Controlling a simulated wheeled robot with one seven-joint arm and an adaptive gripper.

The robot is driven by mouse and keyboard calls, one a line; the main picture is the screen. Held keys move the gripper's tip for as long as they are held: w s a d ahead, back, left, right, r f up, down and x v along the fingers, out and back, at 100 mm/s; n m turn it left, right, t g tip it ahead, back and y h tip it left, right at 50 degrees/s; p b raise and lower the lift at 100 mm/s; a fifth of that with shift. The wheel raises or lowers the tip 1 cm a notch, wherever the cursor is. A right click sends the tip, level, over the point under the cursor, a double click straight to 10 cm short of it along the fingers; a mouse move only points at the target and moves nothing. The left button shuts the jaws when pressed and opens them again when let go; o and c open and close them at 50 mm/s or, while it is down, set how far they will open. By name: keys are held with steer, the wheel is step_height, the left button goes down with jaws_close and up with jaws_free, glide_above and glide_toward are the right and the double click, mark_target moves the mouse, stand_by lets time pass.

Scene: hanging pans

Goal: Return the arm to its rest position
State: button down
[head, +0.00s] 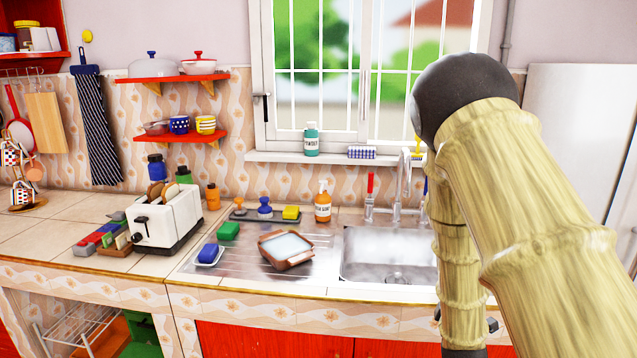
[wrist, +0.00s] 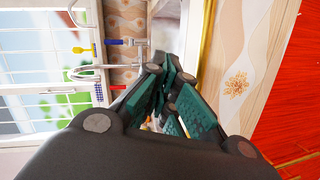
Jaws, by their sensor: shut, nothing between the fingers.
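My gripper (wrist: 168,88) shows in the wrist view with its dark grey and green fingers drawn together. It is shut and nothing shows in its grip. In the wrist view it is beside the patterned front edge of the counter (wrist: 240,80), with the sink area beyond its fingers. In the head view my arm, with a light wood-like surface and a dark round joint, fills the right side and bends down in front of the counter. The gripper cannot be made out clearly there.
The sink (head: 385,262) and its tap (head: 404,180) are behind and left of my arm. A brown-rimmed tray (head: 287,262) lies on the drainboard, with a soap bottle (head: 322,205) behind it. A toaster (head: 168,222) stands left. A red pan (head: 20,133) hangs far left.

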steer(key=s+a+f+m+g+y, duration=0.1)
steer(key=s+a+f+m+g, duration=0.2)
steer(key=s+f, duration=0.85)
steer(key=s+a+f+m+g+y, duration=0.25)
steer(key=s+f+g, duration=0.4)
steer(key=f, duration=0.75)
steer(key=s+a+f+m+g, duration=0.1)
steer(key=s+a+f+m, duration=0.1)
steer(key=s, duration=0.7)
steer(key=s+a+f+m+g+y, duration=0.1)
steer(key=s+f, duration=0.3)
steer(key=s, duration=0.5)
steer(key=s+a+f+m+g, duration=0.3)
steer(key=s+f+m, duration=0.1)
steer(key=s, duration=0.5)
steer(key=shift+s, duration=0.2)
steer(key=shift+g, duration=0.25)
